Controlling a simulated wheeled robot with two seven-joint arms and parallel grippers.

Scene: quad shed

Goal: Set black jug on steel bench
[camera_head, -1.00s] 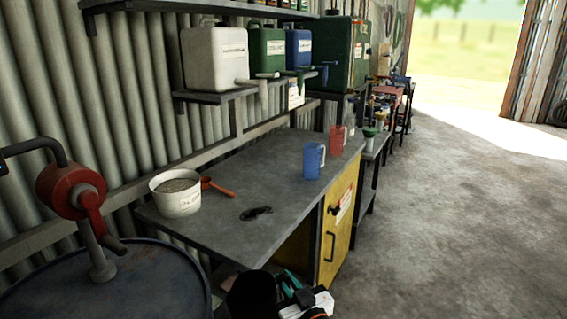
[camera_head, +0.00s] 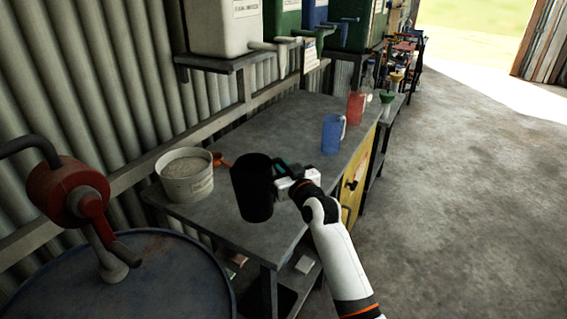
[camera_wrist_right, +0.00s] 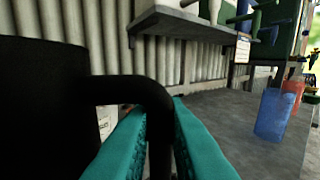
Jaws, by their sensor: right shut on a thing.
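The black jug (camera_head: 252,188) is held upright by my right gripper (camera_head: 282,178), whose fingers are shut on its handle. In the head view the jug appears over the near part of the steel bench (camera_head: 283,138); whether its base touches the top cannot be told. In the right wrist view the jug (camera_wrist_right: 45,110) fills the left side, and its handle (camera_wrist_right: 135,92) runs between the teal fingers (camera_wrist_right: 162,140). My left gripper is not in view.
A white tub (camera_head: 186,178) of grey material and an orange scoop (camera_head: 222,160) stand left of the jug. A blue jug (camera_head: 332,135) and a red jug (camera_head: 356,108) stand farther back. A drum with a red pump (camera_head: 70,195) is at left. The bench middle is clear.

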